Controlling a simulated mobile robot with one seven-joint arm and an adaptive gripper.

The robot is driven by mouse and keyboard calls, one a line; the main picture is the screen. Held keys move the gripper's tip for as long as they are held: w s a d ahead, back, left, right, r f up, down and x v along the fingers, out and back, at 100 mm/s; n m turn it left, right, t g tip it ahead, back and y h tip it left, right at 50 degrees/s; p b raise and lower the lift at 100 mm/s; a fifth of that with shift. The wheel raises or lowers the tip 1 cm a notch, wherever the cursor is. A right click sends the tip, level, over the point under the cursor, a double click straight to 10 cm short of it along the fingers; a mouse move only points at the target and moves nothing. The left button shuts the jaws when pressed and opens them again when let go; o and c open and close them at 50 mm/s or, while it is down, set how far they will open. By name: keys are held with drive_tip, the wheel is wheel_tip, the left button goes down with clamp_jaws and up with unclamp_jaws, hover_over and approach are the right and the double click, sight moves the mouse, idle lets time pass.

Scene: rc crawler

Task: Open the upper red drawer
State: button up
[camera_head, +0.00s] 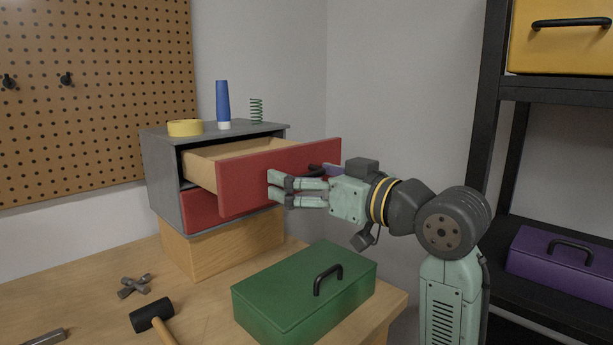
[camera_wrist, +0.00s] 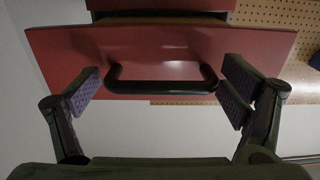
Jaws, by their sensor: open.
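The upper red drawer (camera_head: 270,177) is pulled well out of the grey cabinet (camera_head: 165,180), and its wooden inside (camera_head: 228,151) shows from above. The lower red drawer (camera_head: 201,208) looks shut. In the wrist view the red front (camera_wrist: 160,50) carries a black bar handle (camera_wrist: 161,86). My gripper (camera_head: 282,188) is at the drawer front. In the wrist view my gripper (camera_wrist: 157,92) is open, with one finger pad beyond each end of the handle. The pads look apart from the handle, though contact is hard to judge.
The cabinet stands on a wooden block (camera_head: 228,246); yellow tape (camera_head: 185,128), a blue bottle (camera_head: 222,105) and a green spring (camera_head: 256,110) are on top. A green toolbox (camera_head: 290,299) sits below my gripper. A hammer (camera_head: 150,314) lies front left. A black shelf (camera_head: 495,120) stands right.

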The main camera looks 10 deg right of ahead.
drive_tip(key=shift+d, duration=0.1)
drive_tip(key=v, duration=1.2)
